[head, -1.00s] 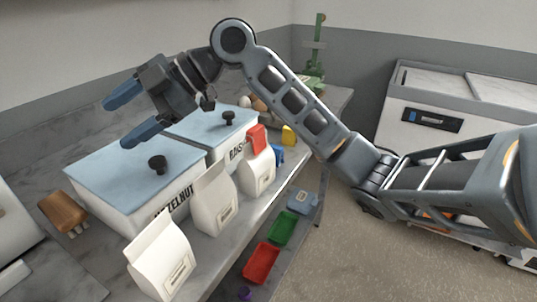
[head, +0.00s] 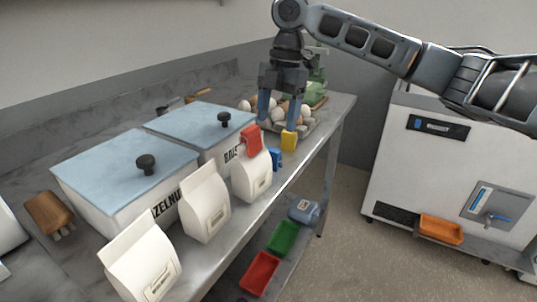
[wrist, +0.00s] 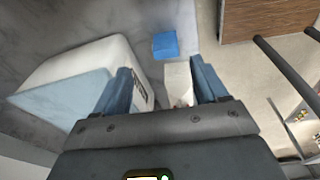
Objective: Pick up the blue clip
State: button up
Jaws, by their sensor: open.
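The blue clip (head: 275,158) is small and stands near the counter's front edge, just right of a white bag with a red clip (head: 251,140) at its top. A yellow clip (head: 289,140) stands just behind it. My gripper (head: 278,120) points down above and behind the blue clip, with its blue fingers apart and nothing seen between them. In the wrist view my gripper (wrist: 161,68) is open too. A blue block (wrist: 165,44) shows ahead of the fingers there; I cannot be sure that it is the clip.
White bags (head: 206,205) line the counter's front edge. Two lidded containers (head: 125,165) stand behind them. Eggs (head: 305,112) sit in a tray close to my fingers. A red bin (head: 260,273) and a green bin (head: 284,238) are on the lower shelf.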

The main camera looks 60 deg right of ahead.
aim_at(273, 150)
jog(key=shift+g, duration=0.3)
jog(key=shift+s+a+f, duration=0.1)
jog(key=shift+a+f, duration=0.3)
jog(key=shift+f, duration=1)
jog(key=shift+a+f, duration=0.35)
jog(key=shift+f, duration=1.1)
jog(key=shift+s+a+f, duration=0.1)
jog(key=shift+a+f, duration=0.3)
jog(key=shift+f, duration=1)
jog(key=c, duration=1.1)
